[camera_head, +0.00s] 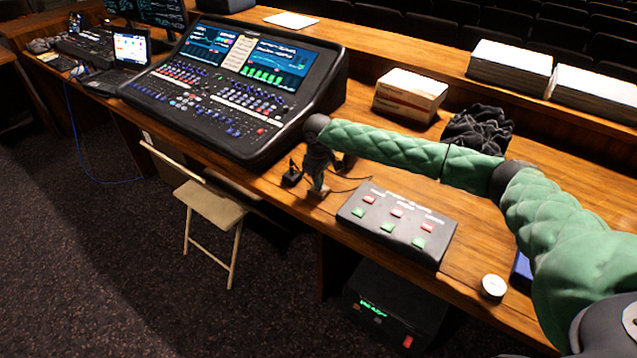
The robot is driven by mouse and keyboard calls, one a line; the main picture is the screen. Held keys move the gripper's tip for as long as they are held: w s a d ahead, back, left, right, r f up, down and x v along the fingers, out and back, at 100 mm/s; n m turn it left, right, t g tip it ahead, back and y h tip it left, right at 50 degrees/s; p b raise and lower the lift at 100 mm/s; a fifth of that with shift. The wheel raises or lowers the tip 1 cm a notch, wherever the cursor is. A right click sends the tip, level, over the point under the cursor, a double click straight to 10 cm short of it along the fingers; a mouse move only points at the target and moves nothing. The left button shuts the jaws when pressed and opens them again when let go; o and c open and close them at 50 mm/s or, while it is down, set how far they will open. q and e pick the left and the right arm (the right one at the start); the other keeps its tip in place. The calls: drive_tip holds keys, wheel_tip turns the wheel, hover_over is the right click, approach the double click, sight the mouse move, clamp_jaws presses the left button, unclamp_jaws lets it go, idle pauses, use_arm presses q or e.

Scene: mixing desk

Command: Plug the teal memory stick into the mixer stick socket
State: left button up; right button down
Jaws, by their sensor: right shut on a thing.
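The mixer (312,98) is a large dark console with lit screens and rows of faders, on the wooden desk at the upper left. My right arm reaches in from the right. My right gripper (318,188) points down over the desk near its front edge, close to the mixer's lower right corner and apart from it. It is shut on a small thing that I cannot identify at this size. I cannot make out the teal memory stick or the stick socket. My left gripper is out of view.
A grey button box (398,223) with red and green buttons lies right of my gripper. Cartons (408,96) and a black cloth heap (478,130) stand behind. A folding chair (212,207) stands before the desk.

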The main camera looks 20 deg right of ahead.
drive_tip(key=shift+r+p, duration=2.45)
drive_tip(key=shift+r, duration=0.55)
